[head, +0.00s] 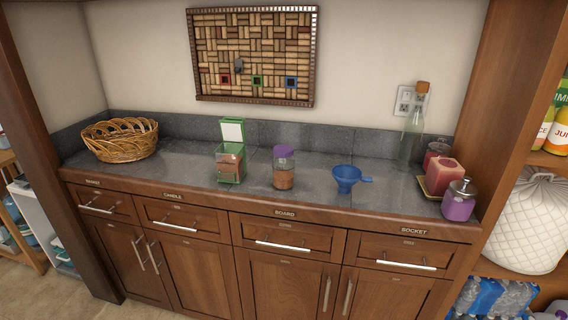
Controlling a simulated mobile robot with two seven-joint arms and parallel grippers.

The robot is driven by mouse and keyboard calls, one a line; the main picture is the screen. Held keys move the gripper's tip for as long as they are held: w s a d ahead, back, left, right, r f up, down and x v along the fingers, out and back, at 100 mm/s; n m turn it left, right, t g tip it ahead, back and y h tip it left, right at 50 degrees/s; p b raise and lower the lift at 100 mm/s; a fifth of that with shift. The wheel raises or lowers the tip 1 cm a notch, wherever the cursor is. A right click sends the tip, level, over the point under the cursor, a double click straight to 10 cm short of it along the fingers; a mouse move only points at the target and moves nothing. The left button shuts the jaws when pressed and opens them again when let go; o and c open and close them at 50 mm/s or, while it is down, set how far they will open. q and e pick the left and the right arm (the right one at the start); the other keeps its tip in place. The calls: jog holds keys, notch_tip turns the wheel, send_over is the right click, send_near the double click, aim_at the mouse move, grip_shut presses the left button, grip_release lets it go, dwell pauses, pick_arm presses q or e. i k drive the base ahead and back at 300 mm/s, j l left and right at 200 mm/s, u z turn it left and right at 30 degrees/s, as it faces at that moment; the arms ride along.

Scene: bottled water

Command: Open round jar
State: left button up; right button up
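A round glass jar (284,172) with a purple lid (284,151) stands upright on the dark grey counter (310,190), near the middle. The lid sits on top of the jar. Brown contents fill its lower part. To its left, a square glass jar (230,166) with green trim has its white and green lid (232,132) raised. It also has brown contents. Neither of my grippers is in view.
A blue funnel (346,178) stands right of the round jar. A wicker basket (120,139) is at the left. A corked bottle (413,130), red candle (442,175) and purple dispenser (459,201) are at the right. Drawers and cabinets are below.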

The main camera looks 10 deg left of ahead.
aim_at(283, 169)
jog(key=i+j+z, duration=0.3)
jog(key=i, duration=0.2)
jog(key=i+j+z, duration=0.3)
jog(key=i+j, duration=0.15)
